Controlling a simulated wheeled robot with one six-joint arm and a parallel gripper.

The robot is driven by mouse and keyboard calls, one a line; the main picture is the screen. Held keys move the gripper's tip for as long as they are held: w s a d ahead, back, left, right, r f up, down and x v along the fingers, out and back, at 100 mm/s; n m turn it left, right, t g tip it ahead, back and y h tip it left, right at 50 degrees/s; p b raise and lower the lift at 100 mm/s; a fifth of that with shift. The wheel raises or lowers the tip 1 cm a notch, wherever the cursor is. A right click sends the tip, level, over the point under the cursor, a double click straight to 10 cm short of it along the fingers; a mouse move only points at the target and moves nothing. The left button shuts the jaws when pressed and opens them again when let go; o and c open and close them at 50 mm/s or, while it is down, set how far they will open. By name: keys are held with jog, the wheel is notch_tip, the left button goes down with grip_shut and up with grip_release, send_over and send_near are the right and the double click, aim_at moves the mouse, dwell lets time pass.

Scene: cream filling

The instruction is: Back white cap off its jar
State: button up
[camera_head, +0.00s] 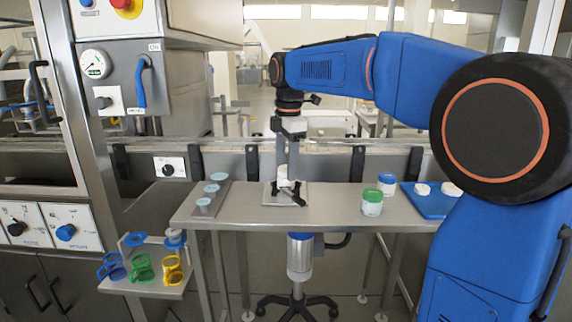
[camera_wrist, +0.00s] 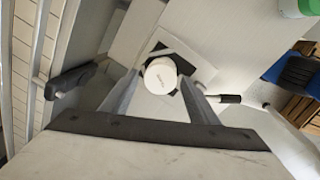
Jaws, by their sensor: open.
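A small white jar with a white cap (camera_head: 284,172) stands on a square grey plate (camera_head: 270,200) in the middle of the table. In the wrist view the round white cap (camera_wrist: 160,75) faces the camera, with small print on it. The jar's body is mostly hidden by the gripper and cap.
A green-lidded jar (camera_head: 372,203) and a blue-lidded jar (camera_head: 386,184) stand right of the plate. A blue tray (camera_head: 432,208) with two white round pieces lies farther right. A grey tray (camera_head: 221,200) with several teal-topped pieces is left. Bare table separates them.

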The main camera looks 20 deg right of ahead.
aim_at(285, 168)
jog(key=m, duration=0.5)
jog(key=shift+w+m+h, duration=0.1)
jog(key=shift+m+h, duration=0.2)
jog(key=shift+m, duration=0.1)
jog(key=shift+c, duration=0.5)
jog(key=c, duration=0.8)
jog(key=shift+r, duration=0.35)
jog(key=shift+r, duration=1.3)
